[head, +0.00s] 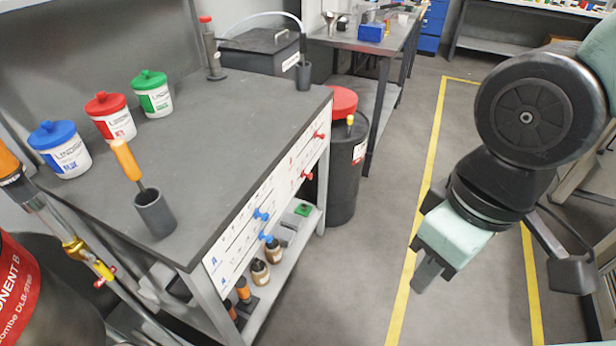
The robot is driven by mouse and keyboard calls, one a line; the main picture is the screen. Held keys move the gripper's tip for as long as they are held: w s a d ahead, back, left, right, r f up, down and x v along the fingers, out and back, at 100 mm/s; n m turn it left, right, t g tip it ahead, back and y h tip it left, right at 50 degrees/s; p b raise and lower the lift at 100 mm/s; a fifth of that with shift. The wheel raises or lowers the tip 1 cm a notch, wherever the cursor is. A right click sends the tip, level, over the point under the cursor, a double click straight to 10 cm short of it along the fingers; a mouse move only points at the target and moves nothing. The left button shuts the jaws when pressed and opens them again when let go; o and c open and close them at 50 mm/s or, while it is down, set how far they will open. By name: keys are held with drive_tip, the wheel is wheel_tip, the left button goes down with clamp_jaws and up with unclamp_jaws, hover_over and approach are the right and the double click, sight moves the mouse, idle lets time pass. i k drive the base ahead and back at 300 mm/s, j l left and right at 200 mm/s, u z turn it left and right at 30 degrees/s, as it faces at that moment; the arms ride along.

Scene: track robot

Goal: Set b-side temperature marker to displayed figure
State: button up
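A white scale panel (283,187) runs along the front edge of the grey workbench. Two blue knob markers (261,214) sit on its nearer half, one above the other. Two red knob markers (318,135) sit on its farther half, also one above the other. The panel's print is too small to read, so I cannot tell which marker is the b-side temperature one. No displayed figure is legible. My gripper (428,270) seems to be the dark grey end below the mint link at right, pointing down, well away from the panel. Its fingers cannot be made out.
A dark drum labelled "Component B" (25,290) stands at lower left. Blue, red and green-lidded tubs (154,95) and an orange-handled tool in a dark cup (154,213) are on the bench. A red-lidded drum (345,165) stands beyond it. Floor between panel and arm is clear.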

sight(309, 176)
drive_tip(key=u, duration=3)
drive_tip(key=z, duration=2.35)
drive_tip(key=i+z, duration=0.2)
drive_tip(key=i, duration=0.4)
